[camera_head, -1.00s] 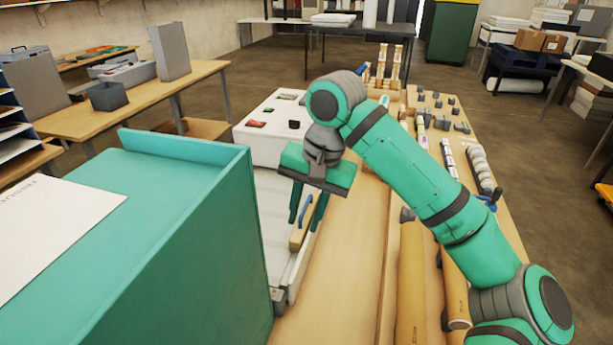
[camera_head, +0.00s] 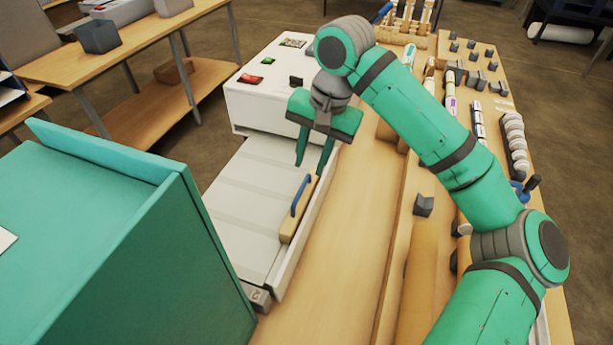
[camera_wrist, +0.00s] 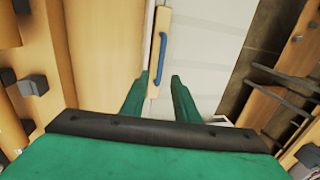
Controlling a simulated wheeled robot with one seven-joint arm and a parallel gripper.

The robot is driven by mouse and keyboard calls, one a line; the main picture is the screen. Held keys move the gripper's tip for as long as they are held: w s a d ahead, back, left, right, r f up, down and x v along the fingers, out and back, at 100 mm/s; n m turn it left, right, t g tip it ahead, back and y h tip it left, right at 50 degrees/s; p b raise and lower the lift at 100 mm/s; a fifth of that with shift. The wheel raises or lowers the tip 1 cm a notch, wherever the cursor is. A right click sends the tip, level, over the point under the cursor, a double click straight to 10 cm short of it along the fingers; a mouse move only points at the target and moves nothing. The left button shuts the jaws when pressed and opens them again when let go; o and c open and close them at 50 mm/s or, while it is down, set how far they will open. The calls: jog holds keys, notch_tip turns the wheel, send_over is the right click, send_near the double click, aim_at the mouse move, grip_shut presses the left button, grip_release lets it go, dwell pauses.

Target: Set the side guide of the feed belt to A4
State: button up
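The feed belt (camera_head: 235,210) is a pale, ribbed flat bed in front of the white laminator body (camera_head: 285,85). The side guide (camera_head: 294,222) is a wooden bar with a blue handle (camera_head: 300,196), lying along the belt's right side. In the wrist view the wooden guide (camera_wrist: 162,22) and blue handle (camera_wrist: 157,58) show ahead of the fingers. I cannot make out any A4 mark.
A teal box-like cabinet (camera_head: 110,240) stands close at the left. The wooden bench (camera_head: 345,235) right of the belt has a bare strip, then rolls, grey blocks (camera_head: 423,204) and bottles. A red button (camera_head: 250,78) is on the laminator top.

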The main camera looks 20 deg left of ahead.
aim_at(303, 186)
jog(key=f, duration=0.2)
jog(key=a+f, duration=0.1)
jog(key=f, duration=0.4)
jog(key=shift+a, duration=0.25)
grip_shut()
